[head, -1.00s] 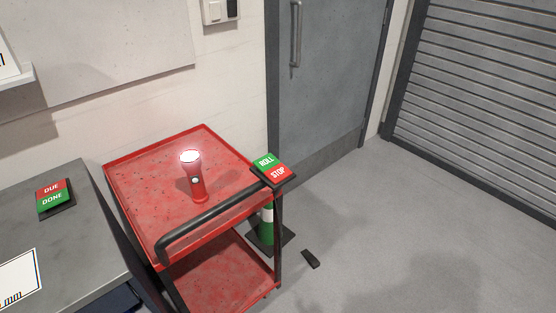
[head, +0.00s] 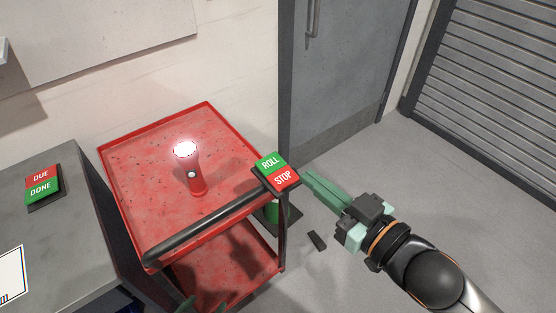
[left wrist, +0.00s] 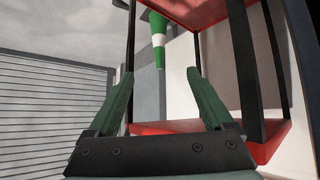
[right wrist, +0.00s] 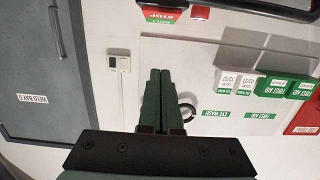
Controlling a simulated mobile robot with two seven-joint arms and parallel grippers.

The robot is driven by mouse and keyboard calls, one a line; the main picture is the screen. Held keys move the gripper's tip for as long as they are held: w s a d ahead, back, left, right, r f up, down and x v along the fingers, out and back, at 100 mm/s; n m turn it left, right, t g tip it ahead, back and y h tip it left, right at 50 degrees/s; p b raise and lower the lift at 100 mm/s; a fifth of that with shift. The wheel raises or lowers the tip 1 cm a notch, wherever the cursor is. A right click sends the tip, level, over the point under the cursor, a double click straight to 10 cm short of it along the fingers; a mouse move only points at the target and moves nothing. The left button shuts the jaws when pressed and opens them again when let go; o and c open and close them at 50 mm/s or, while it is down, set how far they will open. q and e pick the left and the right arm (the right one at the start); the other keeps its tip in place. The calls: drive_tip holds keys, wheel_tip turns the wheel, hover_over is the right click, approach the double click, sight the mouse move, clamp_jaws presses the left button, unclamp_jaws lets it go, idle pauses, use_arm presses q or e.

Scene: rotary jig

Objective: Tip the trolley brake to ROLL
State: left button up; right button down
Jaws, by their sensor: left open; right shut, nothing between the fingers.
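The trolley brake is a rocker with a green ROLL half and a red STOP half (head: 277,172), at the right end of the red trolley's (head: 140,165) black handle. I cannot tell which half is pressed down. My right gripper (head: 308,176) is shut and empty, its fingertips just right of the STOP half, with a small apparent gap. In the right wrist view the brake (right wrist: 160,14) shows upside down at the top, beyond the shut fingers (right wrist: 160,72). My left gripper (left wrist: 165,75) is open and empty, low by the trolley; only its fingertips (head: 203,304) show in the head view.
A lit red torch (head: 194,172) stands on the trolley's top. A DUE/DONE plate (head: 42,186) lies on the grey bench at left. A green-and-white cone (left wrist: 158,40) and a small dark object (head: 317,240) are on the floor. Floor at right is clear.

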drive_tip(key=shift+f, duration=0.1)
drive_tip(key=b, duration=0.5)
hover_over(277, 172)
drive_tip(key=shift+s+d+f, duration=0.1)
drive_tip(key=shift+s+f, duration=0.1)
drive_tip(key=shift+f, duration=0.25)
wheel_tip(277, 172, down, 3)
drive_tip(key=shift+w+r+b, duration=0.1)
drive_tip(key=shift+b, duration=0.2)
drive_tip(key=shift+f, duration=0.65)
use_arm(q)
drive_tip(key=f, duration=0.1)
drive_tip(key=w+d+f, duration=0.1)
drive_tip(key=f, duration=0.2)
drive_tip(key=shift+w+d+f, duration=0.1)
drive_tip(key=shift+w+d, duration=0.05)
drive_tip(key=shift+d, duration=0.2)
